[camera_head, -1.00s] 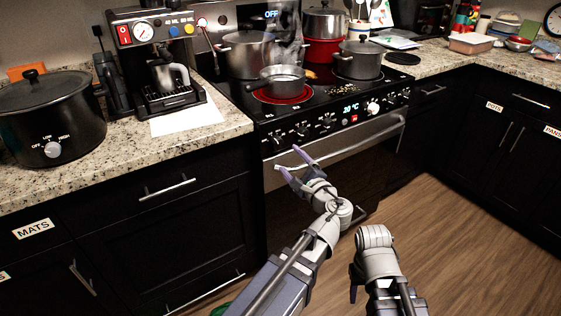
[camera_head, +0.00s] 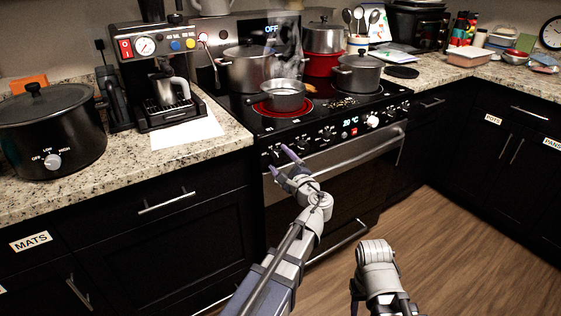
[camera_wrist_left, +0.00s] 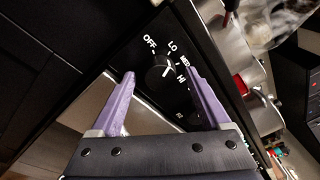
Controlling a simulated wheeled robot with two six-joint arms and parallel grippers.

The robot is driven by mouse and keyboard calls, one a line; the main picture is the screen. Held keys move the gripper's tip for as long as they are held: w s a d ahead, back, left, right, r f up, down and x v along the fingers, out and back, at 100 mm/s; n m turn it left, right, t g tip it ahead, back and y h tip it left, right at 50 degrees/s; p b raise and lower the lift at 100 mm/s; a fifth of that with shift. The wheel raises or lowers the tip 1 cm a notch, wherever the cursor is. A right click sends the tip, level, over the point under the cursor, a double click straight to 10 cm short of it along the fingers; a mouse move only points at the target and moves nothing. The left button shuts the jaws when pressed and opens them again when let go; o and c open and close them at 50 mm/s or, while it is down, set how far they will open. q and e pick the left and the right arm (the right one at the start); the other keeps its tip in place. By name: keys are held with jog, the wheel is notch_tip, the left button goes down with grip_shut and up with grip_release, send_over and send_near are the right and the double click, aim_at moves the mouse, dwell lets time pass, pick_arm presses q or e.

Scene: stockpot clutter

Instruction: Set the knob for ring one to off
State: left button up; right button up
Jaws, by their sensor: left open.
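The stove's front panel (camera_head: 345,128) carries a row of knobs. A black knob (camera_wrist_left: 160,71) lies between and beyond the fingertips in the left wrist view, with OFF, LO, MED and HI printed around it. Its white mark points toward the HI side, away from OFF. The ring label below it is too small to read surely. My left gripper (camera_head: 279,159) is open and empty in front of the panel's left end; its fingers (camera_wrist_left: 160,75) straddle the knob in the picture, with no clear contact. My right gripper (camera_head: 358,287) is low at the right; its fingers are mostly hidden.
A steaming saucepan (camera_head: 284,97) stands on a glowing red ring. Larger pots (camera_head: 358,74) stand around it. The oven handle (camera_head: 345,153) juts out just below the knobs. A coffee machine (camera_head: 155,75) and slow cooker (camera_head: 48,130) stand on the left counter.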

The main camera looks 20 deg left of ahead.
pick_arm(q)
grip_shut()
dwell(0.7)
